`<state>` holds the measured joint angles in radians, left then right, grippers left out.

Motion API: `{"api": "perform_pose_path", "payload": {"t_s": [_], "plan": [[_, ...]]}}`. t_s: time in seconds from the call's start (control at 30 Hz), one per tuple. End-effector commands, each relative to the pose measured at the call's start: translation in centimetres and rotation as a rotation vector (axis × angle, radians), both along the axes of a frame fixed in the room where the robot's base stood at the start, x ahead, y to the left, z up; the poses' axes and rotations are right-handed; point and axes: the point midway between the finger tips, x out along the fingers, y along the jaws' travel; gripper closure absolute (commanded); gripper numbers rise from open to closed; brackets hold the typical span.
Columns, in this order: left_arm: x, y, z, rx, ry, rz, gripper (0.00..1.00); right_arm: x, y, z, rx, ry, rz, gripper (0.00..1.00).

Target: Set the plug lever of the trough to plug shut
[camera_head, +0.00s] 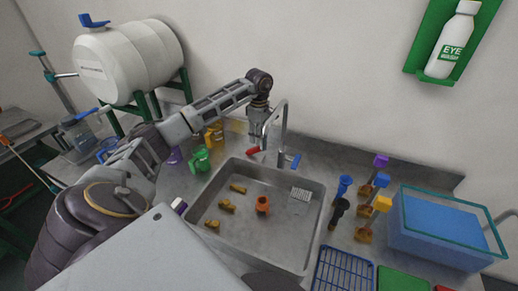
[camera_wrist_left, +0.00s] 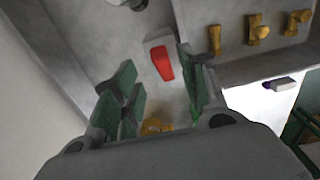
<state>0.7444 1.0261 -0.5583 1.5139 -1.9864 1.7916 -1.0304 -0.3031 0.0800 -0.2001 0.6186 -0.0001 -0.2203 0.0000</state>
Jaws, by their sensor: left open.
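The trough (camera_head: 318,225) is a grey metal sink set in the bench, with several brass pieces and an orange piece inside. At its back edge stands a tap (camera_head: 282,130) with a red lever (camera_head: 253,150) on the left and a blue lever (camera_head: 296,161) on the right. A white block with a purple end (camera_head: 179,205) sits at the trough's front left rim; it also shows in the left wrist view (camera_wrist_left: 282,84). I cannot tell which is the plug lever.
A green jug (camera_head: 201,161) and yellow items stand left of the trough. Several coloured-handled tools (camera_head: 368,205), a blue rack (camera_head: 343,270) and a blue tank (camera_head: 440,232) are on the right. A white barrel (camera_head: 127,60) stands at the back left.

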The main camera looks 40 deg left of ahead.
Motion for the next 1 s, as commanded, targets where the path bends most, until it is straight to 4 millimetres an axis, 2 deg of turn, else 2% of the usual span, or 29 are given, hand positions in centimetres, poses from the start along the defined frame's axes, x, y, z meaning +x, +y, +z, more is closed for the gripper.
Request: {"api": "perform_pose_path", "payload": {"t_s": [0.7,1.0], "plan": [[-0.1,0.0,-6.4,0.001,0.001,0.001,0.57,0.4,0.1,1.2,0.001,-0.005,0.000,0.60],[0.0,0.0,-7.1,0.001,-0.001,0.000,0.57,0.4,0.1,1.2,0.001,-0.006,0.000,0.60]]}}
